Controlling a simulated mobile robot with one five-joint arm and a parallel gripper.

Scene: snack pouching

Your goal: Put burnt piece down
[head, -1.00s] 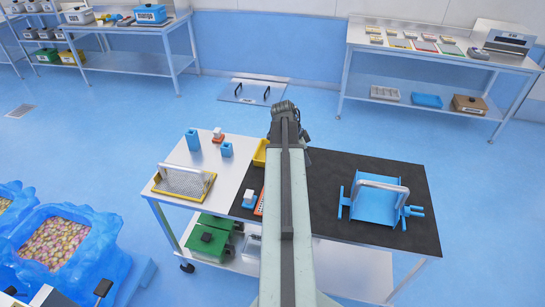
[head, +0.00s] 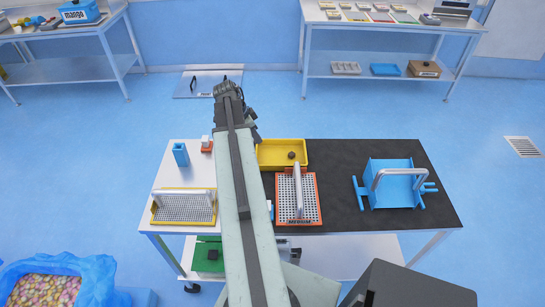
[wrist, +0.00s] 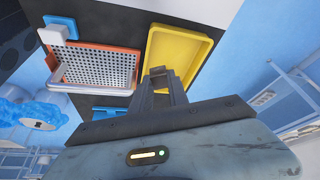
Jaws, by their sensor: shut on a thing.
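My gripper (wrist: 159,74) shows in the wrist view, with its fingertips close together over one end of the yellow tray (wrist: 182,32). It is shut on a small dark brown piece, the burnt piece, mostly hidden by the fingers. I cannot tell whether this lump touches the tray floor.
The orange-rimmed sieve (head: 284,204) with an upright handle stands close in front of the yellow tray. A yellow-rimmed sieve (head: 168,208) is at left. A blue press (head: 392,197) stands on the black mat (head: 340,175) at right. A blue block (head: 180,154) stands back left.

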